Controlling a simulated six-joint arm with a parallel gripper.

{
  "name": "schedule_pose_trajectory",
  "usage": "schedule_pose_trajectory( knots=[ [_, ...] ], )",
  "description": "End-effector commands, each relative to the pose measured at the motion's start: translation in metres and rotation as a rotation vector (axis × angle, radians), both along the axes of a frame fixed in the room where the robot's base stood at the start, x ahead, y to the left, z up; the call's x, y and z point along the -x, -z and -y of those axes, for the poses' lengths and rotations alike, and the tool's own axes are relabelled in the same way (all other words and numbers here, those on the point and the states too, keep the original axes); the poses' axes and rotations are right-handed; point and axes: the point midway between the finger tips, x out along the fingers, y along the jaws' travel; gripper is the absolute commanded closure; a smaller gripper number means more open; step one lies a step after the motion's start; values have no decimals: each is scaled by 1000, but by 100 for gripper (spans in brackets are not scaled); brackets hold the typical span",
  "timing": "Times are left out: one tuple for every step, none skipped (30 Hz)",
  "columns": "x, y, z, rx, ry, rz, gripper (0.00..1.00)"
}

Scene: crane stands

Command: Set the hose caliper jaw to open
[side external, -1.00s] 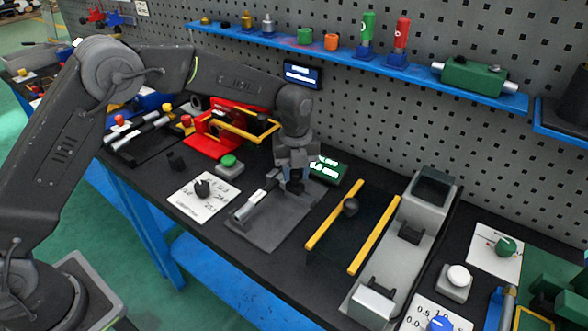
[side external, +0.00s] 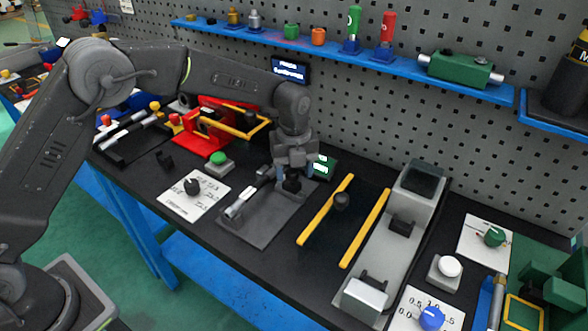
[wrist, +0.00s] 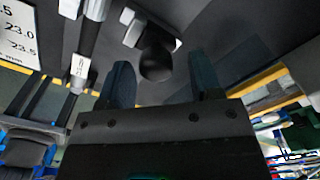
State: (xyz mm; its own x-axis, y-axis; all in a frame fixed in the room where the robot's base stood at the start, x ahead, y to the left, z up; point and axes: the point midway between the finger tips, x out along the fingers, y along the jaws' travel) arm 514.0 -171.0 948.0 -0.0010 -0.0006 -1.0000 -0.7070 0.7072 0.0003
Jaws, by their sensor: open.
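The hose caliper is a grey flat plate (side external: 262,222) with a slim metal bar (side external: 240,205) along its left side and a black knob (side external: 291,185) on a grey block near its back right. My gripper (side external: 292,172) points down just above this knob. In the wrist view, my gripper (wrist: 163,75) has its two dark fingers wide apart. The round black knob (wrist: 156,64) shows between the fingertips with clear gaps on both sides, so no contact shows. The caliper's bar (wrist: 85,45) runs to the left there. The side view hides the exact fingertip height.
A white dial card (side external: 194,195) and a green button (side external: 218,157) lie left of the plate. A small green display (side external: 322,168) stands behind. Two yellow rails (side external: 365,228) and a long grey fixture (side external: 402,245) stand to the right.

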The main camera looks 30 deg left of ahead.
Motion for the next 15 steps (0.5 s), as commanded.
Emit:
schedule_pose_trajectory(
  knots=[
    [-1,-5,0,1,0,4,41],
    [-1,-9,0,1,0,5,41],
    [-1,-14,0,1,0,5,41],
    [-1,-20,0,1,0,6,41],
    [-1,-25,0,1,0,7,41],
    [-1,-33,0,1,0,6,41],
    [-1,-40,0,1,0,7,41],
    [-1,-48,0,1,0,7,41],
    [-1,-57,0,1,0,7,41],
    [-1,-64,0,1,0,7,41],
    [-1,-71,0,1,0,7,41],
    [-1,-80,0,2,0,8,41],
    [-1,-86,0,2,0,6,41],
    [-1,-92,0,2,0,6,41],
    [-1,-100,0,2,0,6,41]
  ],
)
